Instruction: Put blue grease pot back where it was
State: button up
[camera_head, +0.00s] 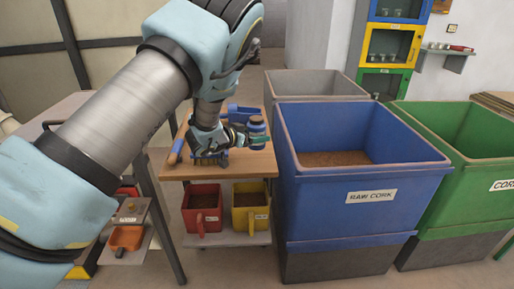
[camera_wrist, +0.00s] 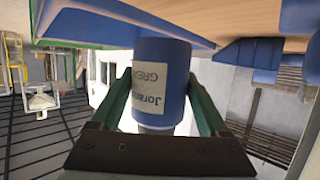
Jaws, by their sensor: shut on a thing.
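The blue grease pot (camera_head: 256,127) is held at the right end of the small wooden table (camera_head: 245,167). My gripper (camera_head: 245,136) is shut on it from the side. In the wrist view the pot (camera_wrist: 174,58) sits between the two green fingers (camera_wrist: 158,112), and its cream label faces the camera. That view looks upside down, with the wooden surface along the top edge. The far end of the pot is close to a blue surface (camera_wrist: 110,28) there. I cannot tell whether the two touch.
On the table, a blue item (camera_head: 240,109) lies behind my gripper, a brush (camera_head: 209,160) in front and a blue-ended tool (camera_head: 175,151) at left. Red (camera_head: 203,222) and yellow (camera_head: 250,221) bins sit below. The blue RAW CORK bin (camera_head: 400,186) stands close at right.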

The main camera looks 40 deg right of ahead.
aim_at(250, 148)
jog(key=shift+f+p, duration=0.55)
jog(key=shift+f, duration=2)
jog(key=shift+f, duration=0.1)
jog(key=o, duration=1.6)
jog(key=b+v, duration=0.3)
jog(key=v, duration=0.9)
jog(key=shift+b, duration=0.35)
